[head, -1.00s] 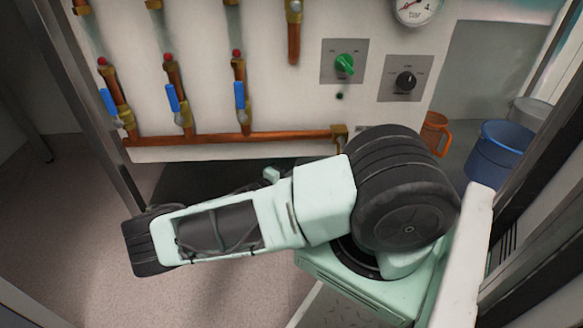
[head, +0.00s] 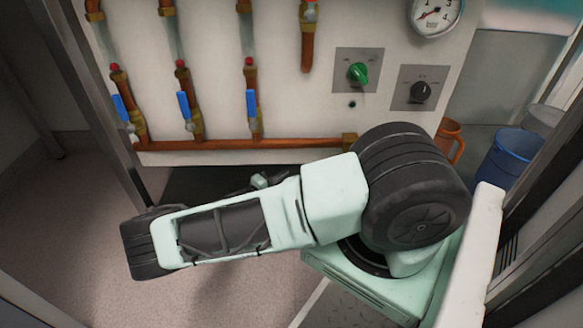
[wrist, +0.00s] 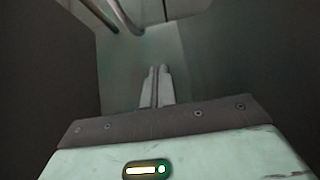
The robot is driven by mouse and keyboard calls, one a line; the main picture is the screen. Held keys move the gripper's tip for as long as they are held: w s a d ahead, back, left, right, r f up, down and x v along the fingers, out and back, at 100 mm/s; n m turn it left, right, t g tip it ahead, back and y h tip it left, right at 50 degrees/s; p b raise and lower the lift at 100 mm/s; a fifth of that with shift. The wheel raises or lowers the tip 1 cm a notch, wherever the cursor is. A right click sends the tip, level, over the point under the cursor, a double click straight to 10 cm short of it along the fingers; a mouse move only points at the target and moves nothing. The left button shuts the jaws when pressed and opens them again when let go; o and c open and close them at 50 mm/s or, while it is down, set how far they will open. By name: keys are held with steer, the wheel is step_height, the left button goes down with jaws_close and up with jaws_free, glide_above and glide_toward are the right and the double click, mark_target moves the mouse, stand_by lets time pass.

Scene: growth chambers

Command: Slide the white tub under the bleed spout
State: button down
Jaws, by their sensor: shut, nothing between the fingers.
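My gripper (wrist: 157,72) shows in the wrist view with its two pale fingers together and nothing between them. It points toward a plain grey-green surface. I cannot pick out my gripper in the head view, where my arm covers the middle. No white tub can be made out for certain in either view. A short copper pipe (head: 307,40) hangs open-ended on the white panel. I cannot tell whether it is the bleed spout. The floor directly below the panel is partly hidden by my arm.
The white panel (head: 215,75) carries blue-handled valves (head: 185,105), a green knob (head: 358,73), a black knob (head: 421,91) and a gauge (head: 437,14). An orange mug (head: 450,139), a blue bucket (head: 508,158) and a pale grey container (head: 543,118) stand at right. Floor is clear at left.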

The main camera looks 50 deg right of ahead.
steer(key=shift+w+a+p, duration=0.2)
steer(key=shift+a+p, duration=0.15)
steer(key=shift+a, duration=1.4)
